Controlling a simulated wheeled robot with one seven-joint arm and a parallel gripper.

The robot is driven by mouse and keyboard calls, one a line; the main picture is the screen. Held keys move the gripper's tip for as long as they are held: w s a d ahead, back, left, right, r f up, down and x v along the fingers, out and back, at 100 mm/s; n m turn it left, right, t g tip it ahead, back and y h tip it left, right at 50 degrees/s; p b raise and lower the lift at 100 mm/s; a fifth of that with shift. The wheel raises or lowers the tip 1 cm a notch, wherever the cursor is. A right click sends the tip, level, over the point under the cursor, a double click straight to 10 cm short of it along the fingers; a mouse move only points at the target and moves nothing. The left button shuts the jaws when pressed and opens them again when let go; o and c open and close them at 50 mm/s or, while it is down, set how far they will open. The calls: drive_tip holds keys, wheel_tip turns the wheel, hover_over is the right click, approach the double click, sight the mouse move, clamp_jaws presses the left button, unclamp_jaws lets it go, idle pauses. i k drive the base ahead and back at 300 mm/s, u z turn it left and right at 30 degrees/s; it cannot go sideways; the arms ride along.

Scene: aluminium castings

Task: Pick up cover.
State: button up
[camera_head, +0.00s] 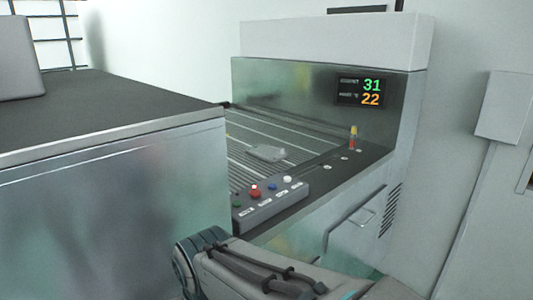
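A small flat grey piece, which looks like the cover (268,152), lies on the ribbed bed (242,131) of the machine, near the middle of the picture. It is small and its details are hard to make out. Part of my arm shows at the bottom centre, in front of the machine and well apart from the grey piece. My gripper is not visible in this view.
A metal-sided counter with a dark top (110,105) fills the left and hides part of the bed. A control panel with coloured buttons (270,203) borders the bed's front. The machine's hood (330,45) and lit display (361,92) rise behind. A small lamp post (353,137) stands at right.

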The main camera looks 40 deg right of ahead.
sight(266, 152)
drive_tip(key=z, duration=0.05)
drive_tip(key=k, duration=1.25)
drive_tip(key=z, duration=1.3)
drive_tip(key=i, duration=0.75)
drive_tip(key=z, duration=0.4)
drive_tip(key=i, duration=0.8)
drive_tip(key=u, duration=0.75)
drive_tip(key=i, duration=0.65)
drive_tip(key=u, duration=0.55)
